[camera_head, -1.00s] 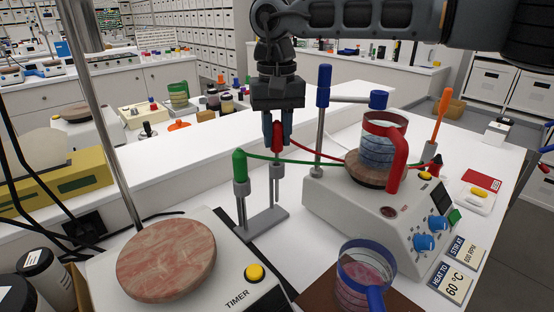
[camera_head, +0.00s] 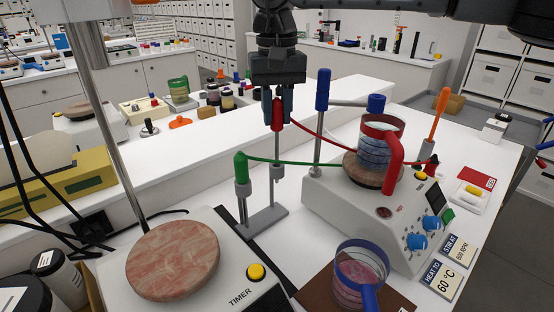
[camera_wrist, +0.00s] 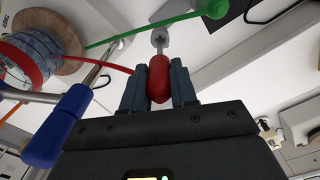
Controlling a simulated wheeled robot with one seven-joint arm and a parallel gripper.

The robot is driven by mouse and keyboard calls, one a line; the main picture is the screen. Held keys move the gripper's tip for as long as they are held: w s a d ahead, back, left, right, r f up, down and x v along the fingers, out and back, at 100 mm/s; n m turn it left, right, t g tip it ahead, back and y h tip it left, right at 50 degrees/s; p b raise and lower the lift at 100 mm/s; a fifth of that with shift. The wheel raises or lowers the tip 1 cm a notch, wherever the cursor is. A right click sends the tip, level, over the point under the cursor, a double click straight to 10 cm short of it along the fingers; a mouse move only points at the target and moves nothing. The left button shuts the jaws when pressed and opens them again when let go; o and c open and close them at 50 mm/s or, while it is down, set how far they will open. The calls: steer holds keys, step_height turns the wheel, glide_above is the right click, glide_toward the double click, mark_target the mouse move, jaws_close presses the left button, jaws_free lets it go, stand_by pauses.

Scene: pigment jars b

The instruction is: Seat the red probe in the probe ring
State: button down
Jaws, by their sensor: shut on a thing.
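My gripper (camera_head: 278,103) is shut on the red probe (camera_head: 278,117), held upright above the right post of a small grey stand (camera_head: 262,221). The probe also shows between the fingers in the wrist view (camera_wrist: 159,80). A thin shaft runs down toward the post's grey collar (camera_head: 277,172); I cannot tell whether its tip is clear. A green probe (camera_head: 241,167) stands in the left post. A blue-handled rod (camera_head: 322,90) carries a side arm to a blue knob (camera_head: 377,103) above the beaker (camera_head: 380,143). I cannot clearly make out the probe ring.
The red-handled beaker stands on a hotplate (camera_head: 380,212). The red cable (camera_head: 325,136) and green cable (camera_head: 300,164) stretch across to its right side. An orange-handled tool (camera_head: 442,105) stands behind. A second beaker (camera_head: 362,275) and a timer plate (camera_head: 172,260) are in front.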

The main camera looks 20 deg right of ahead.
steer(key=shift+r+p, duration=1.8)
steer(key=shift+r, duration=2.95)
